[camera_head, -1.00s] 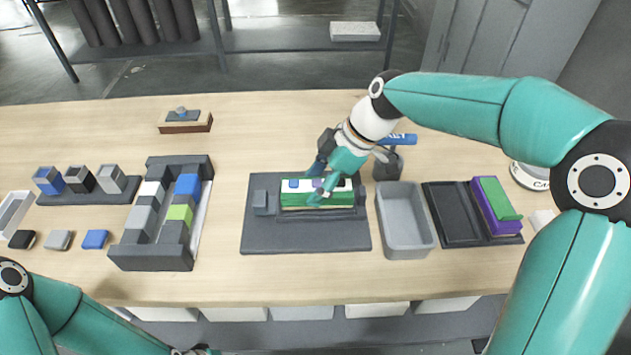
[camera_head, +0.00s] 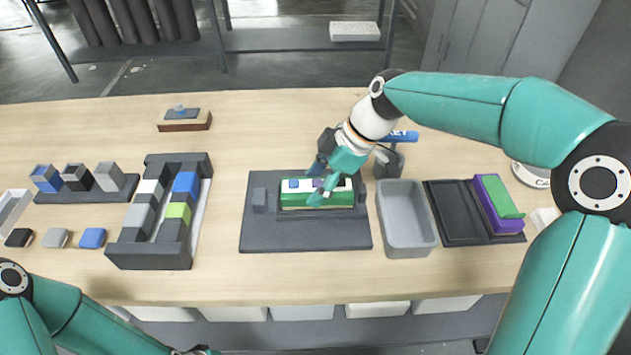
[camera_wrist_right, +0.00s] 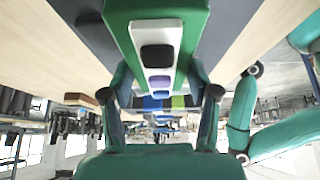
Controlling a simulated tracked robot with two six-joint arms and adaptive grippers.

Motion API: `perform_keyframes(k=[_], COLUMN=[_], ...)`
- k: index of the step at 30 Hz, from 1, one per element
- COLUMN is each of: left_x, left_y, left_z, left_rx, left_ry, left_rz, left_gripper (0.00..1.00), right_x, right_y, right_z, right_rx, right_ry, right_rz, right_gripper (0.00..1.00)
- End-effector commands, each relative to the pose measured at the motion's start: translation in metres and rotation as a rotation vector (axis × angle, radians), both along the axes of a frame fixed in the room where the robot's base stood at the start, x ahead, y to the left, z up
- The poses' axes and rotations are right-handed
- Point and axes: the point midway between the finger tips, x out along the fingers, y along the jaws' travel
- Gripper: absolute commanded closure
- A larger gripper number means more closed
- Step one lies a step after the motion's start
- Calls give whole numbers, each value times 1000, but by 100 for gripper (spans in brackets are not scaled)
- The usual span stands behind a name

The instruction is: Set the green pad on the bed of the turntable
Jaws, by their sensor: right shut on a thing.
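A long green block with a white top strip and several coloured squares (camera_head: 294,187), which I take to be the green pad, is at the middle of the table. My right gripper (camera_head: 318,184) is shut on it from above. In the right wrist view the green pad (camera_wrist_right: 192,38) runs between the two fingers. It is over the raised dark bed (camera_head: 345,213) of a flat dark-grey base (camera_head: 300,238), which I take to be the turntable. I cannot tell whether it touches the bed.
A grey bin (camera_head: 407,250) stands right of the base. Beyond it a dark tray (camera_head: 455,238) holds a purple block (camera_head: 486,208) with a green slab (camera_head: 498,196) on top. A dark rack (camera_head: 150,257) of coloured cubes stands left. The table front is clear.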

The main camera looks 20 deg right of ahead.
Motion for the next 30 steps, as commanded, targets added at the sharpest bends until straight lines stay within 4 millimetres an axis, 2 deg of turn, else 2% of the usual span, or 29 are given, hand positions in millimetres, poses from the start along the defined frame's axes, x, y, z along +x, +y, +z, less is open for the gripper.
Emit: perform_keyframes(k=[11, 12, 16, 17, 23, 26, 30], left_x=[0, 0, 0, 0, 0, 0, 0], left_y=[0, 0, 0, 0, 0, 0, 0], left_z=[0, 0, 0, 0, 0, -1, -1], left_rx=[0, 0, 0, 0, 0, 0, 0], left_ry=[0, 0, 0, 0, 0, 0, 0], left_rz=[0, 0, 0, 0, 0, 0, 0], left_gripper=[60, 60, 60, 60, 60, 60, 60], right_x=[0, 0, 0, 0, 0, 0, 0], right_y=[0, 0, 0, 0, 0, 0, 0], right_z=[1, 1, 1, 1, 0, -1, -1], right_rx=[0, 0, 0, 0, 0, -1, -1], right_ry=[-2, -2, -2, -2, -1, 1, 1], right_rz=[-1, -1, -1, -1, 0, 0, -1], right_gripper=[93, 35, 13, 11, 11, 0, 0])
